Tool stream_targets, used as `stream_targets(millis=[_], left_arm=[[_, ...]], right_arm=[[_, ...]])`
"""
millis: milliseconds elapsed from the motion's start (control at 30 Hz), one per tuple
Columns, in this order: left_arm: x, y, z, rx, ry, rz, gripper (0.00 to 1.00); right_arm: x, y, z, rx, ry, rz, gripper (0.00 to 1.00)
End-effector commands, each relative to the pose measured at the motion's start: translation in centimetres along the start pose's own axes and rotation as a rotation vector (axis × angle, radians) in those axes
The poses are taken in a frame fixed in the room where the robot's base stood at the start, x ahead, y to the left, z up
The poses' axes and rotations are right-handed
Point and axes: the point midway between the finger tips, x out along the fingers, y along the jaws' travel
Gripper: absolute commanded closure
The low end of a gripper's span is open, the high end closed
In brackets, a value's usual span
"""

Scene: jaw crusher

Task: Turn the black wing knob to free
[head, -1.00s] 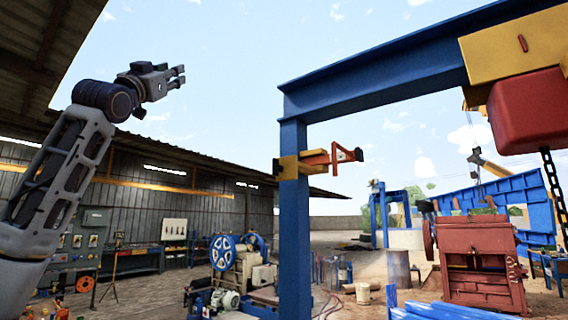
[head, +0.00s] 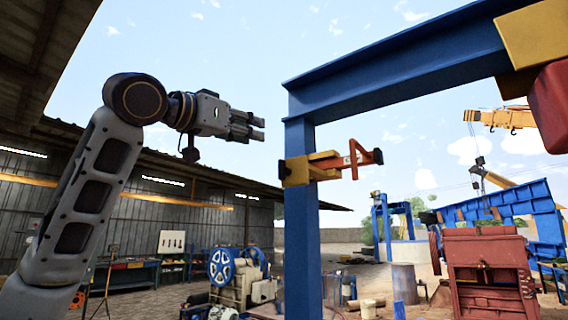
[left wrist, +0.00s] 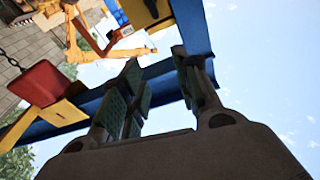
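My left gripper (head: 260,128) is raised in the air, left of a blue post (head: 301,230) and pointing right toward it. It is empty and apart from the post. In the left wrist view the two fingers (left wrist: 160,88) stand apart with sky and a blue beam between them. A yellow clamp (head: 297,171) sits on the post, with an orange bracket (head: 352,160) reaching right from it. A small dark part (head: 378,156) is at the bracket's right end; I cannot tell whether it is the black wing knob. My right gripper is not in view.
A blue overhead beam (head: 400,75) runs right from the post top to a yellow block (head: 535,35) and a red block (head: 553,108). A red machine (head: 490,270) stands at lower right. Open air lies between my left gripper and the post.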

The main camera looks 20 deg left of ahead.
Motion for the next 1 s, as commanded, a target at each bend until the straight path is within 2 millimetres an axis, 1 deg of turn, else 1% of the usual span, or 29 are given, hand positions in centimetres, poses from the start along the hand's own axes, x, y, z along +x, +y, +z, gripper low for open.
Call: stream_targets(millis=[100,267,433,767,867,1000], left_arm=[[0.0,-0.1,1.7,-0.042,-0.077,-0.003,0.68],[-0.2,-0.6,3.3,-0.094,-0.146,-0.03,0.68],[-0.2,-0.6,3.3,-0.123,-0.147,-0.034,0.68],[-0.1,-0.6,3.3,-0.122,-0.146,-0.034,0.68],[0.2,-0.7,3.3,-0.122,-0.147,-0.034,0.68],[1.1,-0.7,3.4,-0.122,-0.147,-0.033,0.68]], right_arm=[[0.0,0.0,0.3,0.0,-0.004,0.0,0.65],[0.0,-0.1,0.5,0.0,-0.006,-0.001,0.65],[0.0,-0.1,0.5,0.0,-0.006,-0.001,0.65],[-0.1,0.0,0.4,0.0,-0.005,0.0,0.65],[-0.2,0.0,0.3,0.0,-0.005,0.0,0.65],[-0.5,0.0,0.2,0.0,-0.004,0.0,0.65]])
